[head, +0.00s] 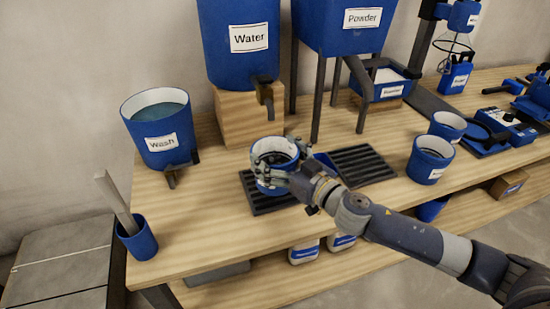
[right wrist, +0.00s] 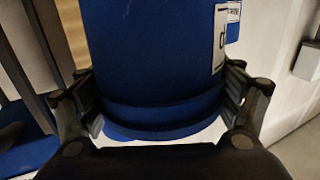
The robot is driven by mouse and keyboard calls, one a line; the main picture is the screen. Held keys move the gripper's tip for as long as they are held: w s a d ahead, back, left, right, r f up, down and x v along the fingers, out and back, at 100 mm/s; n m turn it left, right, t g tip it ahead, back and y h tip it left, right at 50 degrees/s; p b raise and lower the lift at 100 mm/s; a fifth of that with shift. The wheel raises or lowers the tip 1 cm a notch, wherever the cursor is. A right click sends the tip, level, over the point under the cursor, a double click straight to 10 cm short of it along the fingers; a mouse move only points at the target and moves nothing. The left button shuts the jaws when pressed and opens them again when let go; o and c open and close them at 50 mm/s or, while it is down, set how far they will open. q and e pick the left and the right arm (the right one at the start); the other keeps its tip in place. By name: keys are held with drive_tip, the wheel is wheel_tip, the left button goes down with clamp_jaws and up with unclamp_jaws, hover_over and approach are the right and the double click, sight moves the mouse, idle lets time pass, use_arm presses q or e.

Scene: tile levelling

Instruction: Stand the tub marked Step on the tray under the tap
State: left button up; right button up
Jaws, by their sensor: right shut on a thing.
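A blue tub with a white inside (head: 274,150) is in my right gripper (head: 272,178), over the dark slatted tray (head: 266,206) in front of the water tank. In the right wrist view the fingers are closed around the tub (right wrist: 150,60). Only the edge of its label (right wrist: 219,42) shows there, with one letter, so I cannot read the full mark. The tap (head: 264,92) of the tank marked Water (head: 232,65) is above and just behind the tub. I cannot tell whether the tub touches the tray. My left gripper is not in view.
A second slatted tray (head: 362,163) lies to the right, under the Powder hopper (head: 345,45). Two blue tubs (head: 430,160) (head: 447,125) stand further right. The Wash bucket (head: 160,130) and a cup with a tool (head: 138,240) are at left. The table's front left is clear.

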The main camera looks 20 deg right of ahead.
sight(270, 154)
drive_tip(key=w, duration=0.1)
drive_tip(key=w+d, duration=0.1)
drive_tip(key=w, duration=0.1)
drive_tip(key=shift+w, duration=0.15)
drive_tip(key=shift+f, duration=0.25)
wheel_tip(270, 154, down, 2)
drive_tip(key=shift+f+b, duration=0.15)
drive_tip(key=shift+b, duration=0.7)
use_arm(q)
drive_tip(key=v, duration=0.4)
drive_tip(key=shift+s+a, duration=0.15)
use_arm(e)
drive_tip(key=shift+f, duration=0.4)
drive_tip(key=shift+f+b, duration=0.1)
drive_tip(key=shift+b, duration=0.2)
drive_tip(key=o, duration=2)
drive_tip(key=shift+f, duration=0.15)
drive_tip(key=shift+c, duration=0.2)
